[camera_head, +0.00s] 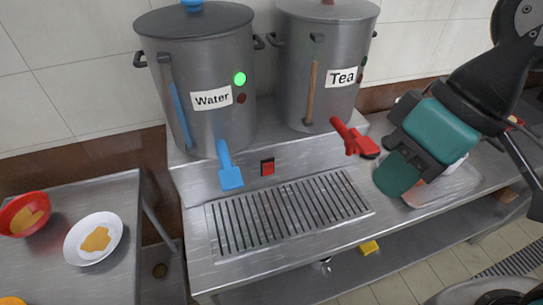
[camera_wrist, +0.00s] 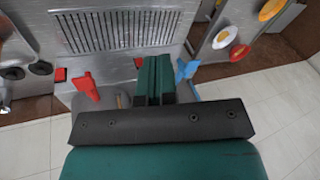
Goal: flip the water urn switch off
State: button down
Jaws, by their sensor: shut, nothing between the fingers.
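The water urn (camera_head: 205,120) is a tall grey pot labelled "Water", at the left of the counter in the head view. Its green light (camera_head: 240,79) glows and the dark red one below it looks unlit. A small red switch (camera_head: 267,166) in a dark frame sits on the front panel, right of the blue tap (camera_head: 229,170). In the wrist view the switch (camera_wrist: 139,62) shows partly, beside my fingers. My gripper (camera_head: 395,176) is shut and empty, right of the switch and apart from it in the head view. Its closed fingers show in the wrist view (camera_wrist: 153,75).
The tea urn (camera_head: 335,95) stands to the right, with a red tap (camera_head: 352,138) between the switch and my gripper. A drip grille (camera_head: 290,212) lies in front. A side table at left holds a red bowl (camera_head: 24,215) and a white bowl (camera_head: 93,238).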

jog(key=w+a+f+n+t+y+b, duration=0.1)
jog(key=w+a+f+n+t+b, duration=0.1)
jog(key=w+f+n, duration=0.4)
jog(key=w+a+f+n+t+y+b, duration=0.1)
jog(key=w+a+f+n+b, duration=0.3)
jog(key=w+f, duration=0.5)
notch_tip(320, 180, down, 2)
jog(key=n+t, duration=0.1)
jog(key=n, duration=0.1)
jog(key=shift+n+t+b, duration=0.3)
jog(key=shift+n+b, duration=0.1)
jog(key=shift+w, duration=0.15)
jog(key=p, duration=0.2)
send_near(263, 175)
jog(key=s+f, duration=0.1)
jog(key=f, duration=0.1)
jog(key=s+a+f, duration=0.1)
jog(key=f, duration=0.1)
jog(key=shift+s, duration=0.25)
jog(key=w, duration=0.1)
jog(key=w+p, duration=0.1)
jog(key=w+a, duration=0.1)
jog(key=w, duration=0.1)
jog(key=shift+r, duration=0.35)
